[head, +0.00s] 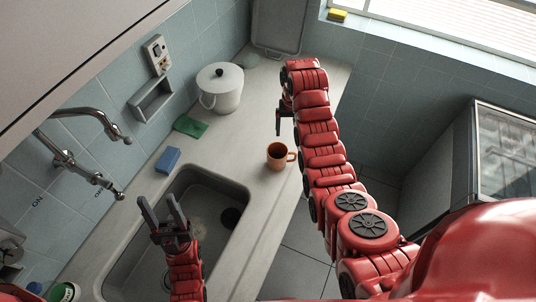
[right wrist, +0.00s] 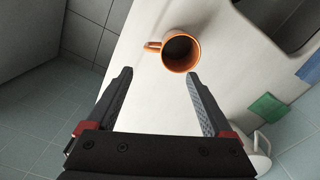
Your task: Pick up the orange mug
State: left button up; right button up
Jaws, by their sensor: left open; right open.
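The orange mug (head: 278,155) stands upright on the pale counter, right of the sink, with its handle toward my right arm. In the right wrist view the mug (right wrist: 181,50) lies just beyond my open fingertips, its handle to the left and its dark inside showing. My right gripper (head: 281,118) is above the counter, past the mug on its far side, open and empty. In the right wrist view its two fingers (right wrist: 159,82) are spread wide and apart from the mug. My left gripper (head: 163,207) is open and empty above the sink.
The sink (head: 240,197) and faucet (head: 90,125) are at the left. A blue sponge (head: 167,160), a green cloth (head: 190,127) and a white lidded pot (head: 220,88) stand along the wall side. The counter around the mug is clear; its edge drops to the floor at right.

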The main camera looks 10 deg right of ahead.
jog(key=b, duration=0.4)
send_over(291, 153)
notch_tip(291, 153, down, 4)
jog(key=shift+d+f, duration=0.1)
jog(key=shift+f, duration=0.15)
jog(key=f+b, duration=0.6)
jog(key=shift+w+a, duration=0.15)
jog(key=shift+a, duration=0.15)
jog(key=shift+d+f+p, duration=0.15)
jog(key=shift+f+p, duration=0.4)
jog(key=shift+p, duration=0.4)
jog(key=shift+d+f+p, duration=0.1)
jog(key=shift+f+p, duration=0.35)
jog(key=shift+p, duration=0.1)
jog(key=f, duration=0.1)
jog(key=f+p, duration=0.1)
jog(key=f, duration=0.1)
jog(key=shift+d, duration=0.25)
jog(key=shift+f+p, duration=0.4)
jog(key=shift+f, duration=0.35)
grip_shut()
